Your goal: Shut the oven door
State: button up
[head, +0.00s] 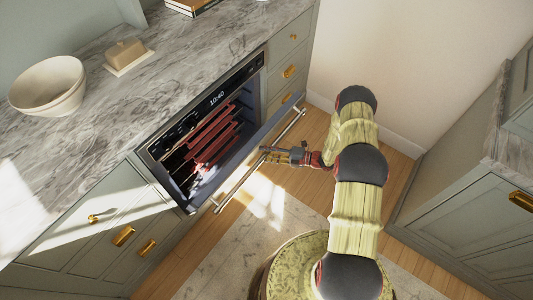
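The oven (205,128) is built in under the counter. Its front panel shows a clock reading that looks like 10:40. The oven door (232,160) is partly open, tipped outward along its top, and its dark inner side faces up. A long bar handle (234,188) runs along the door's outer edge. My gripper (268,153) is at the outer side of the door, near the middle of the handle. It overlaps the handle in this view; I cannot tell whether it touches. The fingers are too small to tell open from shut. The door's outer face is mostly hidden.
Red rack-like shapes (213,140) show inside the oven. A bowl (48,88), a butter dish (126,55) and books (190,6) stand on the marble counter (75,150). A cabinet (465,215) stands at the right. Wood floor and a rug (230,255) lie in front.

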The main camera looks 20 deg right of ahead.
jog(key=shift+c, duration=0.5)
jog(key=c, duration=0.8)
grip_shut()
